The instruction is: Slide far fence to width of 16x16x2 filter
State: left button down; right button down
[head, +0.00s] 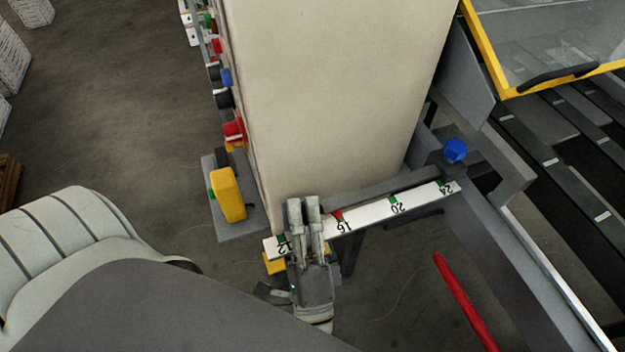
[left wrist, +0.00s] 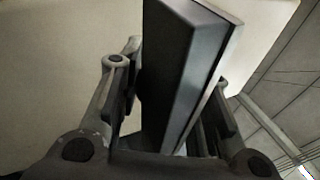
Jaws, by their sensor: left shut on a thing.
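A white scale (head: 370,212) marked 12, 16, 20 and 24 runs slanting across the head view, with a red pointer mark at 16 and green marks at the others. A dark grey bar (head: 372,190) lies along its back. A blue knob (head: 455,150) sits on a dark block at the 24 end. My left gripper (head: 304,208) is over the scale between 12 and 16. In the left wrist view its fingers (left wrist: 172,100) are shut on a dark bar with a pale edge (left wrist: 178,62). I cannot tell which part is the far fence. My right gripper is not in view.
A tall cream cabinet (head: 330,95) stands close behind the scale, with red, blue and yellow controls on its left side. A red bar (head: 465,300) slants at lower right. A roller conveyor (head: 570,140) and a yellow-framed panel (head: 545,45) are at right. Open floor lies left.

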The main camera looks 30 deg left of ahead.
pick_arm(q)
jog(key=shift+w+d+f, duration=0.1)
jog(key=shift+f, duration=0.1)
jog(key=c, duration=1.3)
grip_release()
jog(key=shift+o, duration=1.2)
jog(key=shift+r, duration=0.1)
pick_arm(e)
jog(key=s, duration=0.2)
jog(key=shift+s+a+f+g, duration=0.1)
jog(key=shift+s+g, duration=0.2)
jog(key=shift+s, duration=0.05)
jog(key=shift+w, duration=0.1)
pick_arm(q)
jog(key=v, duration=1.2)
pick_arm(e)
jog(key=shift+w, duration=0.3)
